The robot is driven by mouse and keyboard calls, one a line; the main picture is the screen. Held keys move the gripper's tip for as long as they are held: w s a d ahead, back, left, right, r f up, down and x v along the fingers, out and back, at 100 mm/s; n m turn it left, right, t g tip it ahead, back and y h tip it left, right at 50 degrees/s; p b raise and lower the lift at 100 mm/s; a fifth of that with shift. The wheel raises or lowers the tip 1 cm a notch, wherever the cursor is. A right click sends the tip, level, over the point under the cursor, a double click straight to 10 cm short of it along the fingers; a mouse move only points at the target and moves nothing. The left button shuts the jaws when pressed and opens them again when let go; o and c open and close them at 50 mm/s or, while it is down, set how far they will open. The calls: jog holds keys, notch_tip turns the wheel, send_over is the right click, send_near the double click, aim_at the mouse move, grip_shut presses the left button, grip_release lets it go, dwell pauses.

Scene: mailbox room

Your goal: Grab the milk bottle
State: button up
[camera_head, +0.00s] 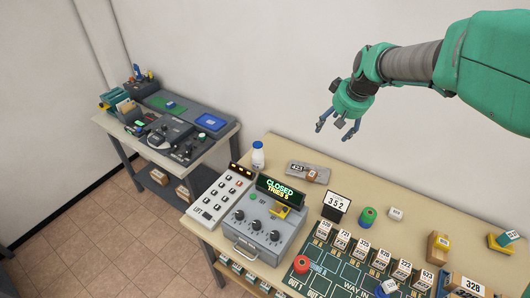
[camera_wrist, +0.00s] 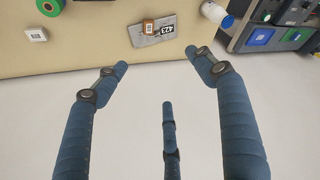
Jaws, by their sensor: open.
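Gripper and bottle are well apart.
A grey mat (camera_head: 309,171) with a small brown box lies right of the bottle. A lever panel (camera_head: 219,194) and a dial box with a lit CLOSED sign (camera_head: 280,190) stand in front. A 352 sign (camera_head: 337,204) is further right. A second desk (camera_head: 150,150) stands left.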

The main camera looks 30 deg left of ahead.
jog(key=w+a+f+n, duration=0.2)
jog(key=a+f, duration=0.8)
jog(key=a, duration=0.5)
jog(key=n+g+p, duration=0.1)
jog(key=n+g, duration=0.1)
send_near(260, 151)
jog(key=shift+f+y, duration=0.3)
jog(key=shift+f, duration=0.65)
jog(key=shift+x, duration=4.05)
jog(key=shift+w+a, duration=0.1)
jog(key=shift+w, duration=0.05)
jog(key=shift+b+x, duration=0.35)
jog(key=shift+x, duration=2.4)
jog(key=shift+w, duration=0.15)
jog(key=shift+r, duration=0.1)
jog(key=c, duration=1.6)
